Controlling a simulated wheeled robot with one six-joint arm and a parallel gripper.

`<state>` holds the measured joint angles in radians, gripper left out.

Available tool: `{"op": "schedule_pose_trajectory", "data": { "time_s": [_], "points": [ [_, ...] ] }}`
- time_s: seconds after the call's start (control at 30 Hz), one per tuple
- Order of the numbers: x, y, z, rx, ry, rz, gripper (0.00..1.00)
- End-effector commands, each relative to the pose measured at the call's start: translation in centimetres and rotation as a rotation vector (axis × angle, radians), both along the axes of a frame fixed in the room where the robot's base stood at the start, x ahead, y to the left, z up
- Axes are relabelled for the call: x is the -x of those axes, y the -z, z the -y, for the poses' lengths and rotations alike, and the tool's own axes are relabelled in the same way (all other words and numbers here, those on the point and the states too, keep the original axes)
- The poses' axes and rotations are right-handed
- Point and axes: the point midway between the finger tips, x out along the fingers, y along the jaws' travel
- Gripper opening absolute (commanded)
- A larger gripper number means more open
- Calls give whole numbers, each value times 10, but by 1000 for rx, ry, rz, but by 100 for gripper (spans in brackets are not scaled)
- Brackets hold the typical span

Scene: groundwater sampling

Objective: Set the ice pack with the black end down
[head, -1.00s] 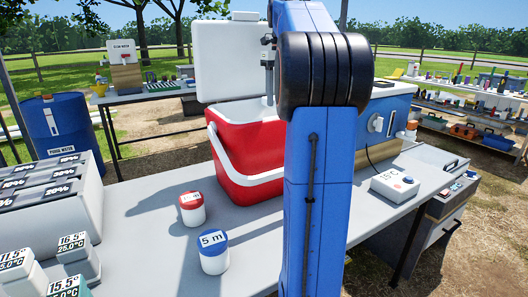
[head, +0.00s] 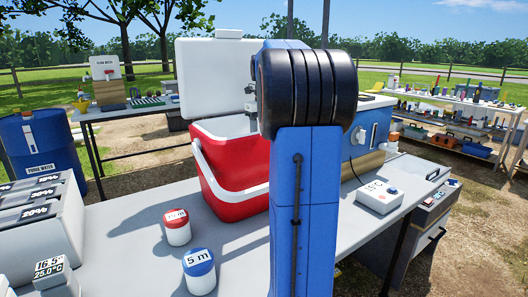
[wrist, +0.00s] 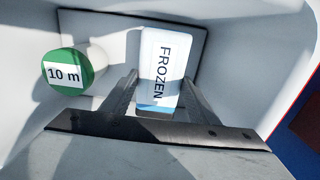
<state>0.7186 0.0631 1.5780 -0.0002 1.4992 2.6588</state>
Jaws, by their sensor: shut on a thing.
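The ice pack (wrist: 158,62) is a white block marked FROZEN with a blue band at its near end. It is held between the two fingers of my gripper (wrist: 158,80) inside the cooler. In the head view my arm hides the right part of the cooler, and the pack is not visible there. I cannot tell whether the pack touches the cooler floor.
A green-capped 10 m bottle (wrist: 67,72) stands in the cooler left of the pack. A red-capped bottle (head: 176,227) and a blue-capped 5 m bottle (head: 199,270) stand in front of the cooler. A white box with a button (head: 379,197) is on the right.

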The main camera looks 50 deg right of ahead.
Motion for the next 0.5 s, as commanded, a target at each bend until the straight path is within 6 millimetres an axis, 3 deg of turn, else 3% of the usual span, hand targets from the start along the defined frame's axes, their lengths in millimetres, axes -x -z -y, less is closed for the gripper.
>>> {"op": "schedule_pose_trajectory", "data": {
  "time_s": [0.23,0.5],
  "points": [
    [0,31,0,-1,0,-1,19],
    [0,34,0,0,0,-1,19]
  ]
}}
